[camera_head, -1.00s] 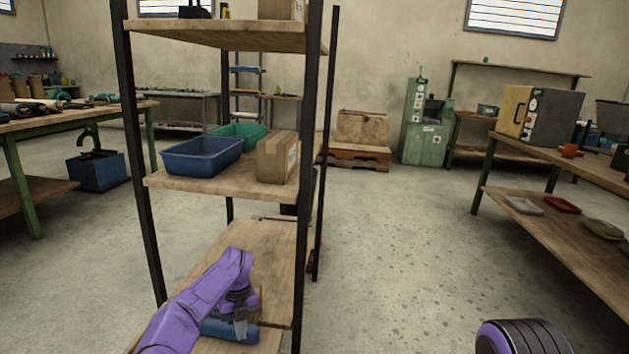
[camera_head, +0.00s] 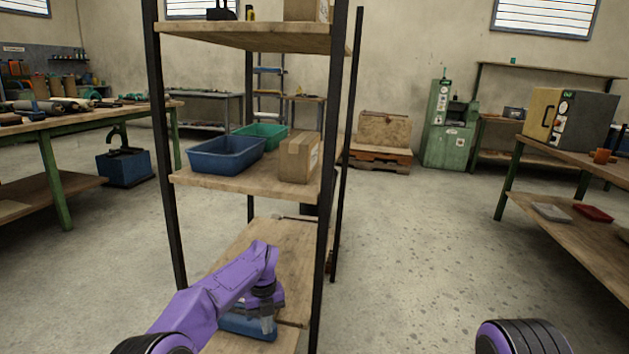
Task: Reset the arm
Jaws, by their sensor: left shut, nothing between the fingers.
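My left arm is purple and comes in from the lower left. It reaches in over the lower shelf board (camera_head: 285,250) of the black-framed rack. My left gripper (camera_head: 268,328) points down at the end of this arm and is shut and empty. A blue object (camera_head: 245,326), perhaps a tray, lies on the lower board just behind and beside the fingertips. I cannot tell whether the fingers touch it. Of my right arm only a round black and purple part shows at the bottom right. My right gripper is out of the picture.
Rack posts (camera_head: 325,220) stand close to the left arm. The middle shelf (camera_head: 240,185) above holds a blue bin (camera_head: 227,156), a green bin (camera_head: 262,136) and a cardboard box (camera_head: 299,158). Benches stand at left (camera_head: 60,122) and right. The floor (camera_head: 420,260) between is clear.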

